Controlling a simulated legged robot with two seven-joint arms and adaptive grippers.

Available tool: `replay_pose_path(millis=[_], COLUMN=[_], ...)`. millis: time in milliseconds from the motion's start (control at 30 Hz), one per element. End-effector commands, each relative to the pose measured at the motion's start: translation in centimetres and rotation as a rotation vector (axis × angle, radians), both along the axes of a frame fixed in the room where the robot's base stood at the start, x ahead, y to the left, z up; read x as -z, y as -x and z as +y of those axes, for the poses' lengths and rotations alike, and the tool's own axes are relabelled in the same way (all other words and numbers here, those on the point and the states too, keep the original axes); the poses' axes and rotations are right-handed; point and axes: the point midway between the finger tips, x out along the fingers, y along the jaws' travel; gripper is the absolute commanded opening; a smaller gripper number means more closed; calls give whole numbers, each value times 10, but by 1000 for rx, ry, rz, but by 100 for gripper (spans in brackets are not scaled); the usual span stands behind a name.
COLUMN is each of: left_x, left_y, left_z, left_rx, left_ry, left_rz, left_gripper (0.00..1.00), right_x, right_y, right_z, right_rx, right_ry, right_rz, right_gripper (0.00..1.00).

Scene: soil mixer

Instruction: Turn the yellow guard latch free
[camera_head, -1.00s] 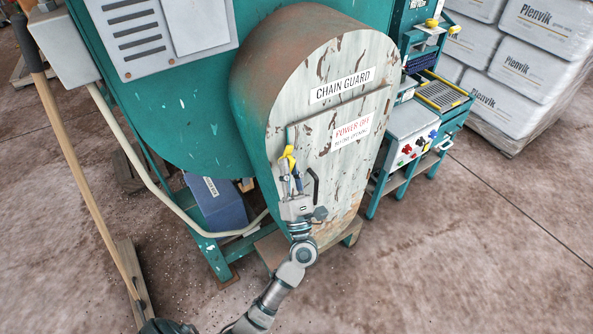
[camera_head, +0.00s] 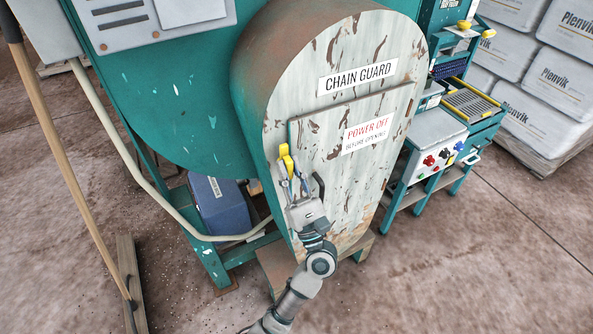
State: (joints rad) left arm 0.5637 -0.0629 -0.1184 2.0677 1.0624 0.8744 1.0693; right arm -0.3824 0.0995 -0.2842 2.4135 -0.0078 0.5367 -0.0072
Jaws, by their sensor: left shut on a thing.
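The yellow guard latch (camera_head: 286,157) sits at the left edge of the panel on the chain guard (camera_head: 345,115). It stands roughly upright, with its upper part showing above the fingers. My left gripper (camera_head: 290,178) reaches up from below and is shut on the latch; its fingers hide the lower part. A black handle (camera_head: 319,187) is on the panel just right of the gripper. The panel with the "POWER OFF" label (camera_head: 367,134) lies flat against the guard. My right gripper is not in view.
A teal bench with a control box (camera_head: 430,150) stands right of the guard, with stacked bags (camera_head: 545,85) behind. A blue box (camera_head: 219,208) is under the machine. A wooden-handled tool (camera_head: 65,165) leans at left. The floor at right is clear.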

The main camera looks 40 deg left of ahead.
Motion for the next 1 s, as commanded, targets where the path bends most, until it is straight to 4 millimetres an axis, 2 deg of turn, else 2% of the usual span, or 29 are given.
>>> replay_pose_path(millis=[433, 467, 533, 1000], left_x=[1, 1, 1, -2], left_y=[-2, -2, -1, 1], left_z=[3, 3, 3, -4], left_rx=[1, 1, 1, 0], left_ry=[8, 8, 8, 0], left_rz=[-4, -4, -4, -8], left_gripper=[0, 24, 41, 42], right_x=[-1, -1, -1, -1], right_y=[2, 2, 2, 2], right_z=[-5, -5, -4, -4], right_rx=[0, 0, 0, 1], right_ry=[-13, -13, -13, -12], right_rz=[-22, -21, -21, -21], right_gripper=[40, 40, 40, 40])
